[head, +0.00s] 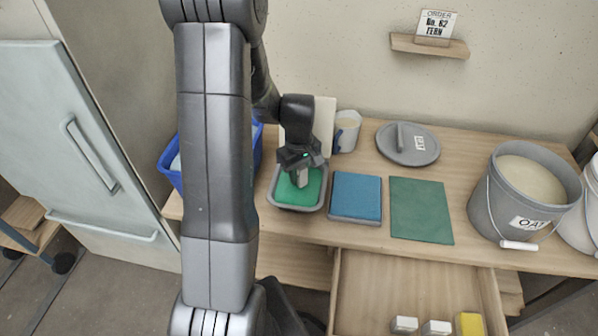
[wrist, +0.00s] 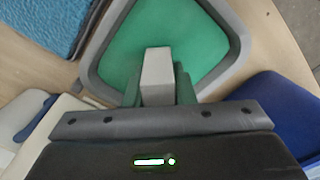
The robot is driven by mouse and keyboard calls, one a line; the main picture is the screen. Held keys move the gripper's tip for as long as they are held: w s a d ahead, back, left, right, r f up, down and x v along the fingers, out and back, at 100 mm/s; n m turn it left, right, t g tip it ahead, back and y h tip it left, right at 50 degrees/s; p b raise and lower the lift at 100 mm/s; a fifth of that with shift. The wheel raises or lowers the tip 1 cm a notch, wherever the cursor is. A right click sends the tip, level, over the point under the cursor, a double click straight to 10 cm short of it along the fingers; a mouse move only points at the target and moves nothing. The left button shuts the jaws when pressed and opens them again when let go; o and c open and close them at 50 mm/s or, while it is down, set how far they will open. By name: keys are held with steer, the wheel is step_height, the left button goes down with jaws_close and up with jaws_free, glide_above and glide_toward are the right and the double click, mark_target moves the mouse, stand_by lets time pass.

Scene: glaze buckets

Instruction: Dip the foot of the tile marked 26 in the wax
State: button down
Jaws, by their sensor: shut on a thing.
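My gripper (head: 299,168) is shut on a small pale grey tile (head: 302,179) and holds it upright over a grey tray (head: 293,209). The tray has a flat green surface (head: 286,191), which looks like the wax. In the wrist view the tile (wrist: 157,70) stands between the two fingers, in front of the green surface (wrist: 115,50). I cannot tell whether the tile's foot touches the green or hangs just above it. No number shows on the tile.
A blue pad (head: 355,195) and a green mat (head: 420,210) lie right of the tray. A blue bin (head: 172,170) stands left. A cup (head: 347,130), a lid (head: 408,145) and a grey bucket (head: 489,205) stand behind and right. An open drawer (head: 400,285) holds several blocks.

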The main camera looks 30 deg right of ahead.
steer(key=shift+f, duration=0.35)
steer(key=shift+f+b, duration=0.8)
steer(key=shift+f, duration=0.1)
steer(key=shift+f, duration=0.1)
stand_by(0.6)
stand_by(0.9)
steer(key=shift+r+p, duration=0.95)
steer(key=shift+r, duration=0.5)
steer(key=shift+r, duration=0.1)
stand_by(0.4)
step_height(320, 180, up, 4)
steer(key=p, duration=0.3)
steer(key=shift+r, duration=0.2)
